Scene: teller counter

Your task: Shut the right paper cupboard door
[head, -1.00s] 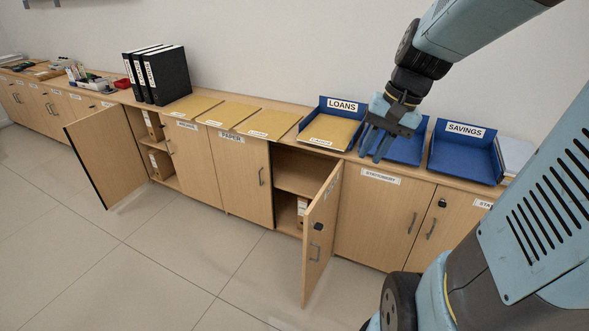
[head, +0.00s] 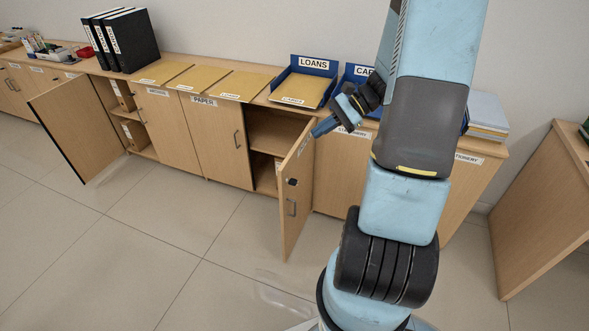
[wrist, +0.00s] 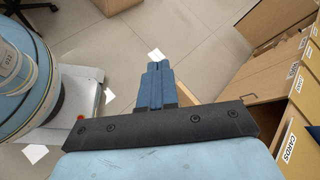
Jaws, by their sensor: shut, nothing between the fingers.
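The right paper cupboard door (head: 297,205) is a light wood panel in the head view, standing wide open toward the room. It has a bar handle and a dark lock on its outer face. The cupboard's inside (head: 275,130) shows to its left, with a shelf. The left paper door (head: 222,150) is shut. My gripper (head: 318,131) is near the top of the open door, on its right, outer side. I cannot tell if it touches the door. In the wrist view my blue fingers (wrist: 158,75) are together and empty.
A blue loans tray (head: 302,90) and tan folders (head: 240,85) lie on the counter above. Another cupboard door (head: 75,130) stands open at the left. The tiled floor (head: 190,240) before the cupboards is clear. A separate wooden unit (head: 545,205) stands at the right.

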